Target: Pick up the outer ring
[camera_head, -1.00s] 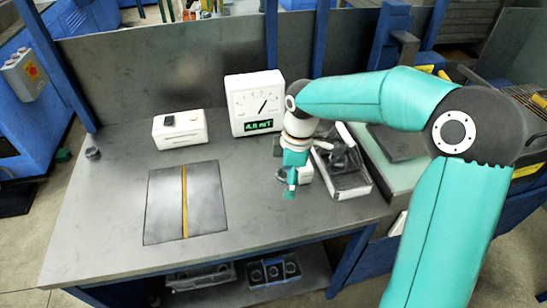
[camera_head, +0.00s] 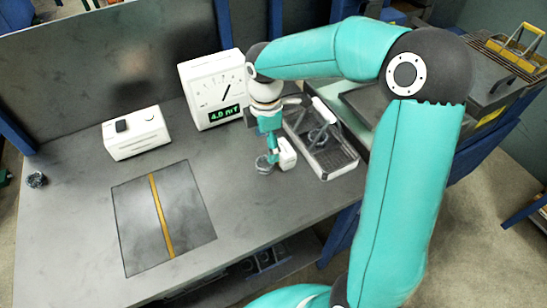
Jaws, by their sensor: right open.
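My right gripper (camera_head: 273,152) points down over the table, close to a small white device (camera_head: 287,154) and a grey ring-like part (camera_head: 264,165) beside it. The gripper is open. Whether it touches the ring-like part cannot be told. A dark tray (camera_head: 336,162) to the right holds metal ring-shaped parts (camera_head: 322,136). Another small dark round part (camera_head: 37,180) lies at the far left of the table. Which of these is the outer ring is not clear at this size. My left gripper is not in view.
A white gauge box (camera_head: 212,92) with a dial and green digits stands behind the gripper. A white box (camera_head: 136,134) is left of it. A dark mat (camera_head: 191,211) with a yellow strip lies on the grey table (camera_head: 70,240). The table's left part is mostly clear.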

